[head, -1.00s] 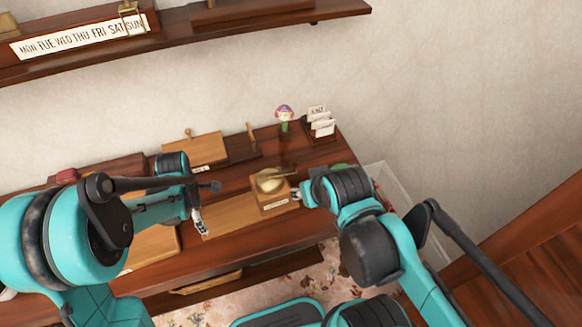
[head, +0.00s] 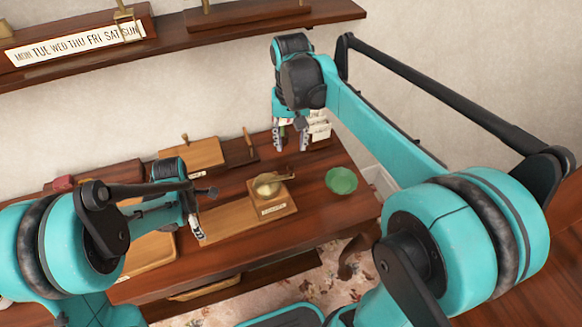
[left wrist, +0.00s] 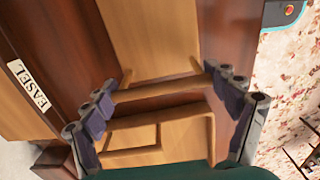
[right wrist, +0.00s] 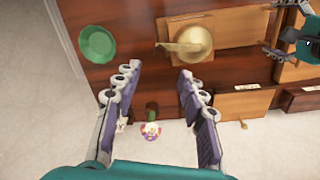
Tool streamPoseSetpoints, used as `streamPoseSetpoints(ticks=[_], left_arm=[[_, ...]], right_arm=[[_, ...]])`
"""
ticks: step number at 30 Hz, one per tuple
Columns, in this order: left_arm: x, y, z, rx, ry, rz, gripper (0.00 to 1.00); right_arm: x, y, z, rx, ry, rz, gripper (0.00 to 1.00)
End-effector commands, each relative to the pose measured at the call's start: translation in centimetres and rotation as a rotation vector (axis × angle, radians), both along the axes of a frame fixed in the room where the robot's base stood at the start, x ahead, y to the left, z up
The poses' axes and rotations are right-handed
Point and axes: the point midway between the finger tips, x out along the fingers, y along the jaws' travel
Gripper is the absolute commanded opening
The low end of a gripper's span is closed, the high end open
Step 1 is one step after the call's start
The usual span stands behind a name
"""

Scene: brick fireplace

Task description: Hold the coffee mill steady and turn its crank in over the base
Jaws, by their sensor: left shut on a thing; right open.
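The coffee mill, a labelled wooden box (head: 274,208) with a brass dome (head: 267,187), stands on the desk. Its crank (head: 286,174) points to the back right in the head view, its end near the box's edge. The right wrist view shows the dome (right wrist: 197,42) and crank (right wrist: 172,46) from above. My right gripper (head: 291,146) is open and empty, behind and above the mill, apart from it. My left gripper (head: 197,230) is left of the mill. In the left wrist view its fingers (left wrist: 165,105) are around a light wooden frame (left wrist: 160,118).
A green dish (head: 341,180) sits right of the mill. A wooden box (head: 195,153) is at the back left. A shelf (head: 220,18) runs above on the wall.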

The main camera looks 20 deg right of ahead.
Motion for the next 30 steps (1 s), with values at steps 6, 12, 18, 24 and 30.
streamPoseSetpoints(ticks=[6,12,18,24,30], left_arm=[[0.0,0.0,-0.1,0.0,0.001,-0.003,0.41],[0.0,0.0,-0.1,-0.001,0.001,-0.003,0.41],[0.0,0.0,-0.1,-0.001,0.001,-0.002,0.41],[0.0,0.0,-0.1,-0.001,0.001,-0.002,0.41],[0.0,0.0,-0.1,-0.001,0.001,-0.002,0.41]], right_arm=[[0.0,0.0,-3.6,0.0,0.0,0.0,0.41],[0.0,0.0,-7.8,0.0,-0.001,0.0,0.41],[0.0,0.0,-10.6,0.0,-0.001,0.0,0.41],[0.0,0.0,-11.5,0.0,-0.001,0.0,0.41],[0.0,0.0,-11.5,0.0,-0.001,0.0,0.41]])
